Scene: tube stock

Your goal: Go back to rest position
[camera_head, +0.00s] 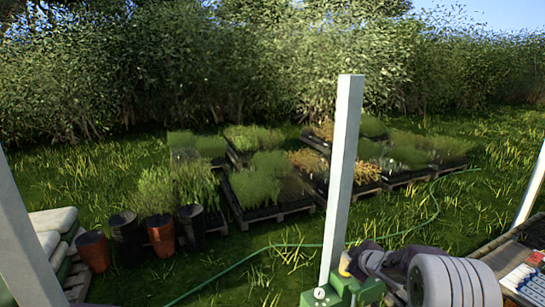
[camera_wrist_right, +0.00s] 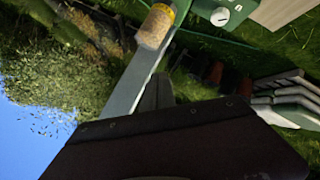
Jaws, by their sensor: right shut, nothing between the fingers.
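My right gripper (camera_head: 368,259) reaches in from the lower right of the head view, dark with a pale ribbed wrist behind it. In the right wrist view its dark body fills the bottom, and the fingers (camera_wrist_right: 158,95) are together and empty. A small tan container with a yellow end (camera_wrist_right: 153,27) shows beyond the fingers, apart from them. A yellow bit of it (camera_head: 345,264) shows just left of the gripper in the head view.
A green box with a white dial (camera_head: 342,291) stands at the foot of a white post (camera_head: 343,180), close to the gripper. Pallets of plants (camera_head: 262,212), several pots (camera_head: 160,236) and stacked bags (camera_head: 52,220) stand on grass beyond. A cluttered surface (camera_head: 525,272) is at the lower right.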

